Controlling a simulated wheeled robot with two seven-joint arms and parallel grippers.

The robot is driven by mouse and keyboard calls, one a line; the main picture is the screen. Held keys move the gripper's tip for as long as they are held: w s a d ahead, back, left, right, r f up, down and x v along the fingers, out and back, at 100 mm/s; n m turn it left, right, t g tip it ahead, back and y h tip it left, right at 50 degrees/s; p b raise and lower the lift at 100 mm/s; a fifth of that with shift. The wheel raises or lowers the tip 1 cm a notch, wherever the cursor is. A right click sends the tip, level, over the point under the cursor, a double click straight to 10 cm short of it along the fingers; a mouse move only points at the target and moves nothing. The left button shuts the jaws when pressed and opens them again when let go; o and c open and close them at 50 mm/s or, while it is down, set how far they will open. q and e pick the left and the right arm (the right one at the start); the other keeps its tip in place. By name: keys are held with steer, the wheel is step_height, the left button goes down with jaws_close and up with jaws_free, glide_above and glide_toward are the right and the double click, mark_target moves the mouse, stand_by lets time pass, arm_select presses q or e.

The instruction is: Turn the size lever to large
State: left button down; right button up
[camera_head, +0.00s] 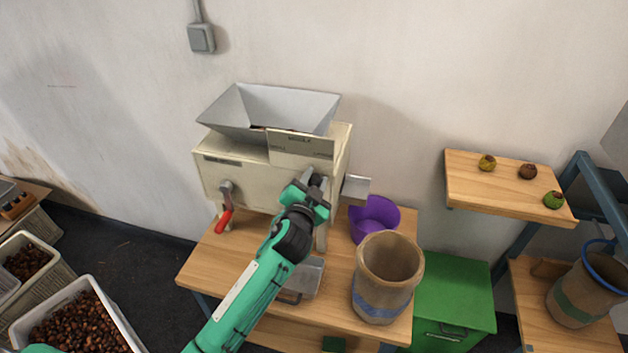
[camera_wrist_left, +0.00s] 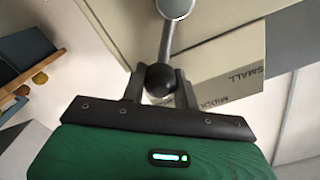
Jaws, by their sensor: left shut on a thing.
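The cream sizing machine (camera_head: 235,182) stands on a wooden table, with a label plate (camera_head: 300,146) on its front. The plate's small print is hard to read in the head view; the left wrist view shows "SMALL" and part of "MIDDLE" on it (camera_wrist_left: 225,85). The size lever (camera_wrist_left: 167,40) is a grey metal rod with a black ball knob (camera_wrist_left: 160,80). My left gripper (camera_head: 314,182) is at the machine's front right, its fingers closed on either side of the knob. In the head view the gripper mostly hides the lever. My right gripper is not in view.
A grey hopper (camera_head: 235,108) tops the machine. A red-handled crank (camera_head: 225,216) is on its front left. A purple bowl (camera_head: 372,222) and an open sack (camera_head: 371,303) stand right of my arm. A wooden shelf (camera_head: 500,197) holds three chestnuts or fruits.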

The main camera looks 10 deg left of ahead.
arm_select(q)
steer(key=c, duration=1.1)
jaws_free()
steer(key=shift+s+f, duration=0.15)
steer(key=shift+s, duration=0.45)
steer(key=s+b, duration=0.2)
steer(key=s, duration=0.4)
steer(key=s+b, duration=0.2)
steer(key=s, duration=0.4)
steer(key=shift+s+a, duration=0.2)
steer(key=shift+s, duration=0.15)
